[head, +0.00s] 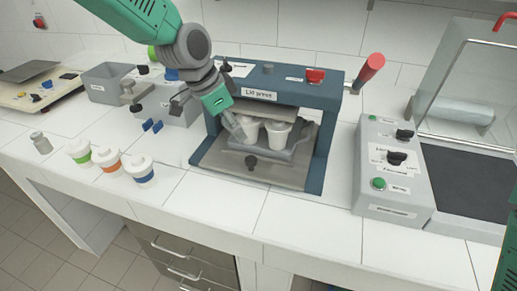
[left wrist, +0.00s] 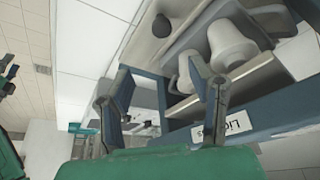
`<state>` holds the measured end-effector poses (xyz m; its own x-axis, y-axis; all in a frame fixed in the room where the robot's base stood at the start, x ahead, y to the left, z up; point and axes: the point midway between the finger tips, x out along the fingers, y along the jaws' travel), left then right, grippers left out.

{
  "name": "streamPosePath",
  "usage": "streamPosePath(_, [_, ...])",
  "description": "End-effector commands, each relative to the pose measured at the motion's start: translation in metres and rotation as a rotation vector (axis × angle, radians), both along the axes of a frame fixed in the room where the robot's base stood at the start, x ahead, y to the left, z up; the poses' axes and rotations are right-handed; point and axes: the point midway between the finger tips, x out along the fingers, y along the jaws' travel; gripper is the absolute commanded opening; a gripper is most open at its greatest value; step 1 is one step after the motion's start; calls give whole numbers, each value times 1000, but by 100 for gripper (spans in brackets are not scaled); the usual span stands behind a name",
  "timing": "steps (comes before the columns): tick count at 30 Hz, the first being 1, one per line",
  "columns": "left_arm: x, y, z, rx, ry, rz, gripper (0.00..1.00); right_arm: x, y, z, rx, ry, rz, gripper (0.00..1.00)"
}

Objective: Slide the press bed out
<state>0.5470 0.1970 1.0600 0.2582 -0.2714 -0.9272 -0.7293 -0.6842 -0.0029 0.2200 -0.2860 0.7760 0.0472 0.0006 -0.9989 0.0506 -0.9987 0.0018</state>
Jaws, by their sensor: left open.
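The lid press (head: 262,95) is a blue frame with a labelled top bar. Its grey press bed (head: 290,152) lies inside the frame, with a round black knob (head: 251,162) at its front. Two white cups (head: 279,133) stand on the bed. My left gripper (head: 207,122) is open and empty at the press's left upright, one finger reaching in beside the left cup (head: 249,129). In the left wrist view my open fingers (left wrist: 158,72) frame the blue upright; the knob (left wrist: 161,26) is beyond them, apart.
Three lidded cups with green, orange and blue bands (head: 108,162) stand front left. A grey bin (head: 108,83) is behind them. A red-handled lever (head: 368,72) rises at the press's right. A control box (head: 393,170) stands further right. The counter before the press is clear.

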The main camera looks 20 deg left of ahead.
Motion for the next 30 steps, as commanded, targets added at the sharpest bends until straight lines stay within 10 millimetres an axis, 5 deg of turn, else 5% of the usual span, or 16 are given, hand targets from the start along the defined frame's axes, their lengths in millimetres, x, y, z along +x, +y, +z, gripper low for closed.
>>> streamPosePath(5, [3,1,-14,-3,2,-5,48,0,0,0,0,1,0,44])
streamPosePath(21, [30,-33,-110,3,2,-4,48,0,0,1,0,1,1,44])
streamPosePath(30, [36,-33,-126,-4,-1,-3,48,0,0,1,0,1,0,44])
